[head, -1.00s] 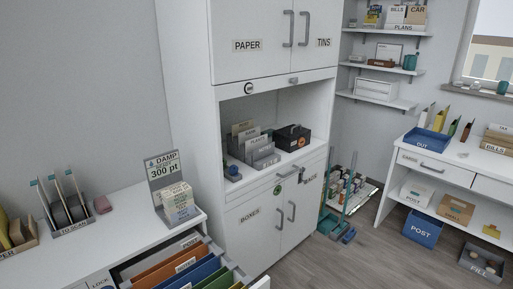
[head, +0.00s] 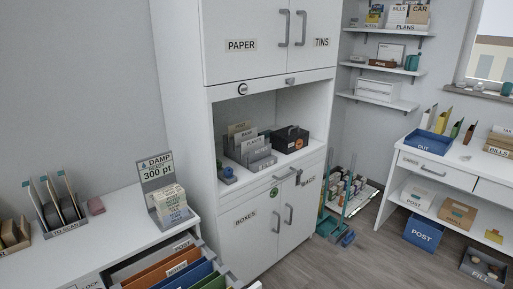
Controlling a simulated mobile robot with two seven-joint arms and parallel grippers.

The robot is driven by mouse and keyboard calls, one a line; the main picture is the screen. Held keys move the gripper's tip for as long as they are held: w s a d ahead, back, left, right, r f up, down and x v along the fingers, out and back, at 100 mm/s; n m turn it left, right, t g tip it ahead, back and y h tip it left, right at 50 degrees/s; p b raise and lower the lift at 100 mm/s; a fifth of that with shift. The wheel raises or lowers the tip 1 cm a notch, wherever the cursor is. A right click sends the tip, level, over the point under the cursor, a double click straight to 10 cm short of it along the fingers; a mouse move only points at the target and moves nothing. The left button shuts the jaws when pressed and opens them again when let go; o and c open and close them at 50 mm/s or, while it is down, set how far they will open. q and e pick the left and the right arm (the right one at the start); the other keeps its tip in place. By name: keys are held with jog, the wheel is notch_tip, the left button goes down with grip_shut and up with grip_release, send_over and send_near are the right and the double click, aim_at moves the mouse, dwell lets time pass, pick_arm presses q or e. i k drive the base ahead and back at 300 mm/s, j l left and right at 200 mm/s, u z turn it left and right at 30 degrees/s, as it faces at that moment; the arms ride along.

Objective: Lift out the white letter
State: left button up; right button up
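I cannot single out one white letter for certain. Pale upright pieces with teal tops stand in the "TO SCAN" holder (head: 66,226) on the white desk at the left. A grey rack (head: 250,148) with labelled dividers stands in the cabinet's open niche; any letter among them is too small to tell. An open drawer (head: 125,270) at the bottom holds coloured folders (head: 160,275), with a pale one labelled "POST" at the back. Neither of my grippers is in view.
The tall white cabinet (head: 222,70) has shut doors. A "DAMP" sign stand (head: 155,175) with a stack of pale blocks is on the left desk. A black box (head: 291,139) is beside the rack. A blue tray (head: 428,143) stands on the right desk. Grey floor (head: 310,262) is clear in front.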

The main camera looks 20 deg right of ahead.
aim_at(247, 146)
jog(key=i+l+u, duration=0.2)
jog(key=l, duration=0.7)
jog(key=l+u, duration=0.15)
jog(key=l, duration=0.75)
jog(key=i+l+u, duration=0.15)
jog(key=l, duration=0.3)
jog(key=l+u, duration=0.15)
jog(key=l, duration=0.3)
jog(key=i+l+u, duration=0.1)
jog(key=l, duration=0.2)
jog(key=i+l+u, duration=0.1)
jog(key=l, duration=0.2)
jog(key=i+l+u, duration=0.1)
jog(key=l, duration=0.2)
